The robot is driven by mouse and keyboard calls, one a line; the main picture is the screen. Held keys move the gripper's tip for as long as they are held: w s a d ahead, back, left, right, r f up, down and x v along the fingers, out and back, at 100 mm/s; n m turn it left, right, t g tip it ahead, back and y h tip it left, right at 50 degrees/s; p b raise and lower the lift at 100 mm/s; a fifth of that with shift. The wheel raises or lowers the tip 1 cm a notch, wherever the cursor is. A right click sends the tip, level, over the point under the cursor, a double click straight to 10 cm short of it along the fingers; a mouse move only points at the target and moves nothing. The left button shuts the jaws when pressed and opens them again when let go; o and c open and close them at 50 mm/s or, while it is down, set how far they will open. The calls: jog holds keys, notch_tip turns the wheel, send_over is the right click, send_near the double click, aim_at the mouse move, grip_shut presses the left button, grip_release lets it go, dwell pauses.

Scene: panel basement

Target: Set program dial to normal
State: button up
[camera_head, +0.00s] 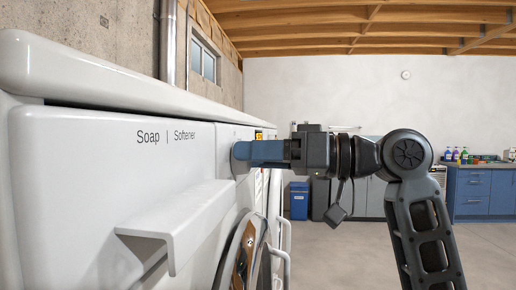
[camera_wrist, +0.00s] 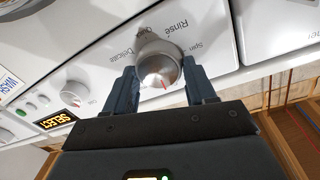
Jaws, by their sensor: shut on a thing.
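The program dial (camera_wrist: 158,66) is a round silver knob on the white washer panel, with a red pointer line on its face. I cannot read a Normal label. The pointer line aims toward the bottom of the picture, on the side of my gripper's body. My gripper (camera_wrist: 158,70) is shut on the dial, one blue finger on each side. In the head view my gripper (camera_head: 241,152) reaches the panel from the right and mostly hides the dial.
Open floor lies right.

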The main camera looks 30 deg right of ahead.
jog(key=m+p, duration=0.7)
jog(key=p, duration=0.3)
jog(key=shift+w+d, duration=0.1)
jog(key=shift+d, duration=0.05)
jog(key=shift+m+g, duration=0.3)
jog(key=o, duration=1)
jog(key=shift+o, duration=0.2)
jog(key=shift+d, duration=0.1)
jog(key=b+v, duration=0.1)
jog(key=v, duration=0.6)
jog(key=shift+s+d, duration=0.2)
jog(key=shift+s, duration=0.05)
